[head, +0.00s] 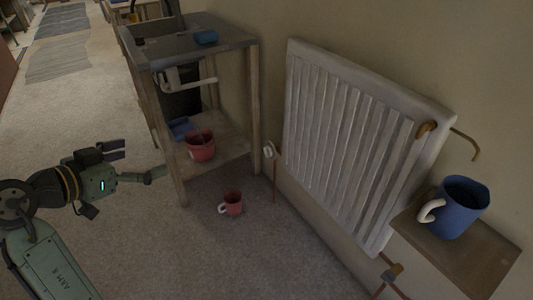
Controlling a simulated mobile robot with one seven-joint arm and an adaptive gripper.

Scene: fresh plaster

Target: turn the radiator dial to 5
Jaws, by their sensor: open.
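The white radiator (345,137) is fixed to the wall right of centre. A small white dial (268,151) sits on a valve by its lower left side, with a thin pipe running down below it. The dial's numbers and setting are too small to read. My gripper (143,158) is at the left, its fingers spread apart and empty. It is well to the left of the dial and apart from it, with the wooden stand between them in the picture.
A red mug (232,204) is on the carpet. A blue mug (459,207) stands on a small wall shelf (480,262). Carpet (165,245) in front is clear.

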